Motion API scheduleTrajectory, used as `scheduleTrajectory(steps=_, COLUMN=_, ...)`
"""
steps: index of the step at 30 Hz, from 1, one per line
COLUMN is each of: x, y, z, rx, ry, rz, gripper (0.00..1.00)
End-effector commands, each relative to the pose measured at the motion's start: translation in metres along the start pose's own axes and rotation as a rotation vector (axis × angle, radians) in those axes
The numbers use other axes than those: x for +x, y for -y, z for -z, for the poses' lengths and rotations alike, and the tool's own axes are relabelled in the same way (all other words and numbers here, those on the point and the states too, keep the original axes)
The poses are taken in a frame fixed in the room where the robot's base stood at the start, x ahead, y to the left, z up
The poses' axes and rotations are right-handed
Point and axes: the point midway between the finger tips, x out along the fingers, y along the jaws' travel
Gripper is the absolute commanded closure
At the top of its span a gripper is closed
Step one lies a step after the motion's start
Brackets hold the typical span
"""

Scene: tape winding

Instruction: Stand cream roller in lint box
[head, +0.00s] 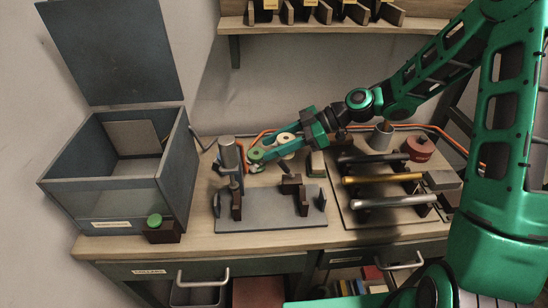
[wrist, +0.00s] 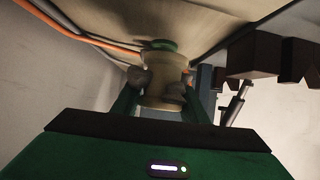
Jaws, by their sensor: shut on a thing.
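My gripper (head: 258,160) is over the back of the bench, right of a grey upright cylinder (head: 230,153). In the wrist view its two fingers (wrist: 163,100) are shut on the cream roller (wrist: 163,72), gripping its sides. A green part shows at the roller's far end, close to the wooden bench top; I cannot tell whether it touches. In the head view the roller is mostly hidden by the fingers. The large blue-grey box (head: 110,205) at the left, apparently the lint box, stands open with its lid (head: 115,50) raised. Its label is too small to read.
A grey fixture plate (head: 270,218) with dark brackets lies in front of my gripper. A rack of dark, gold and silver rods (head: 385,179) is at the right. A dark block with a green knob (head: 155,221) stands at the box's front. Orange cable runs along the back.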

Motion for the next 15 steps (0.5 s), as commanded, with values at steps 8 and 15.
scheduleTrajectory(steps=8, x=0.009, y=0.001, z=-0.017, rx=0.002, ry=0.000, rz=0.001, gripper=0.83)
scheduleTrajectory(steps=15, x=0.022, y=0.000, z=-0.040, rx=0.002, ry=0.000, rz=0.001, gripper=0.83)
